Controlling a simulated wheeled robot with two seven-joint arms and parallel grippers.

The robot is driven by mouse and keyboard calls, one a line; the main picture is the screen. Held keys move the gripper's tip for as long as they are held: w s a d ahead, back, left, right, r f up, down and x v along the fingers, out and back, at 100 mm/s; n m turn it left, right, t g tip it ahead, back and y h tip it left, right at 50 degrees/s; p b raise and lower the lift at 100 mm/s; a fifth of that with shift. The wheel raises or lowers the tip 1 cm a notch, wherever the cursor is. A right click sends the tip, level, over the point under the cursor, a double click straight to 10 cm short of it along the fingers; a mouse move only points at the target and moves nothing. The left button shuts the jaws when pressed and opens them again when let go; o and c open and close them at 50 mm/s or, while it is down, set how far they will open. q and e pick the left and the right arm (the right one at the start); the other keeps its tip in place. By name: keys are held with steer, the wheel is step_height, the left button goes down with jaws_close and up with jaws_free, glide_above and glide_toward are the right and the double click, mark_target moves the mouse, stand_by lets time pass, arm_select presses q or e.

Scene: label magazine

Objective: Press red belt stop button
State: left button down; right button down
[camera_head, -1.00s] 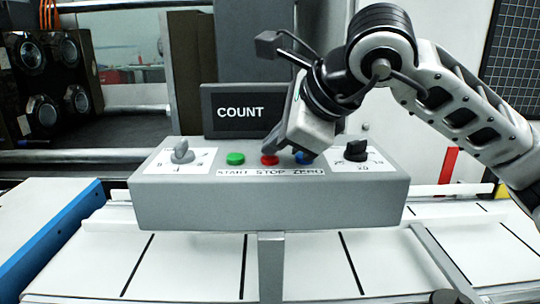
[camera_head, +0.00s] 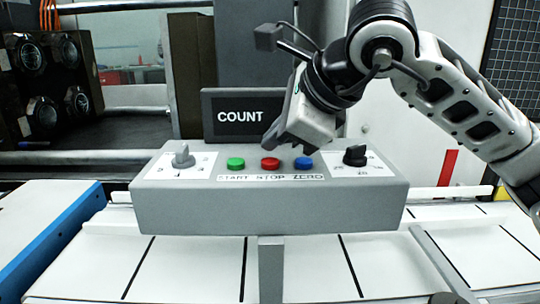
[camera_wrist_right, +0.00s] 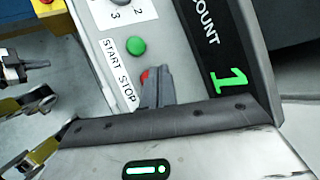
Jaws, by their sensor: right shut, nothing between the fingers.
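The grey control box (camera_head: 270,211) carries a row of three buttons: green (camera_head: 236,163), red stop (camera_head: 270,164) and blue (camera_head: 303,163). The label strip (camera_head: 270,178) reads START STOP ZERO. My right gripper (camera_head: 270,148) reaches in from the upper right, its tip just behind the red button in the picture. A gap to the button cannot be judged. In the right wrist view the closed, empty fingers (camera_wrist_right: 158,86) hide most of the red button (camera_wrist_right: 145,75); the green button (camera_wrist_right: 137,46) is clear. My left gripper cannot be made out.
A black COUNT display (camera_head: 240,115) stands behind the buttons; a green 1 (camera_wrist_right: 230,79) shows on it in the wrist view. Knobs sit left (camera_head: 182,156) and right (camera_head: 355,155) of the buttons. A white belt (camera_head: 195,268) runs below the box.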

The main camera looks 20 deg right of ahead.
mark_target(276, 162)
steer(key=shift+r+p, duration=1.7)
steer(key=shift+r, duration=0.9)
steer(key=shift+f, duration=0.1)
